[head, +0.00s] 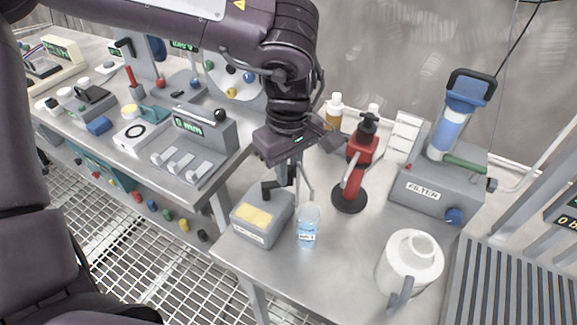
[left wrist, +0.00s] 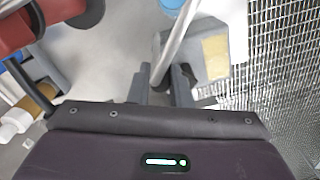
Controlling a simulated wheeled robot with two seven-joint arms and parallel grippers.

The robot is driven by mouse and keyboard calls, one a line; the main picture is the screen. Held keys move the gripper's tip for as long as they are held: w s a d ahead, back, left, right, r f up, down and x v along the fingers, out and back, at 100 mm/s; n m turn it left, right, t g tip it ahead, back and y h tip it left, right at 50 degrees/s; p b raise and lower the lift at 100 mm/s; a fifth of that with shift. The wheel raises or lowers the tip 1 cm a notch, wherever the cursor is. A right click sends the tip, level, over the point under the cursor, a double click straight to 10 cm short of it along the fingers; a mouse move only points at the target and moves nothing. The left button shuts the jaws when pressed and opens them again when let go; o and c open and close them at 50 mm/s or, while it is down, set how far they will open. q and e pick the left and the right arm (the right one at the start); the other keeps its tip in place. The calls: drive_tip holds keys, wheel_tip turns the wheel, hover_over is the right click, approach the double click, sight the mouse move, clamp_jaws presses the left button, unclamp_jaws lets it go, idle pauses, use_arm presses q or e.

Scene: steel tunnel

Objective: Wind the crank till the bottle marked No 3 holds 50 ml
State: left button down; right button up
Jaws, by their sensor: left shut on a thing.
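A grey box (head: 262,222) with a yellow label on top stands at the table's front left edge. A bottle (head: 308,230) stands upright just right of it, with light blue liquid in it and a small label too small to read surely. My left gripper (head: 282,182) is above the box, shut on a dark part that looks like the crank handle, mostly hidden by the fingers. In the left wrist view the fingers (left wrist: 164,88) are beside the spout and the box (left wrist: 202,48). My right gripper is not in view.
A red hand pump (head: 362,155) stands behind and right of the bottle. A white jug (head: 412,265) is at the front right, a grey filter unit (head: 425,195) behind it. An amber bottle (head: 334,108) is at the back. Bare tabletop lies between bottle and jug.

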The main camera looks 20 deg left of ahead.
use_arm(q)
drive_tip(key=c, duration=1.3)
unclamp_jaws()
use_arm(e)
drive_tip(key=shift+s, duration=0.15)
use_arm(q)
drive_tip(key=shift+r, duration=0.1)
drive_tip(key=shift+r, duration=0.3)
wheel_tip(320, 180, up, 4)
drive_tip(key=shift+r, duration=0.15)
wheel_tip(320, 180, up, 3)
drive_tip(key=shift+f+p, duration=0.2)
drive_tip(key=shift+p, duration=0.1)
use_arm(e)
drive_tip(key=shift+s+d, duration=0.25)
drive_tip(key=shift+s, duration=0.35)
use_arm(q)
drive_tip(key=shift+c, duration=0.2)
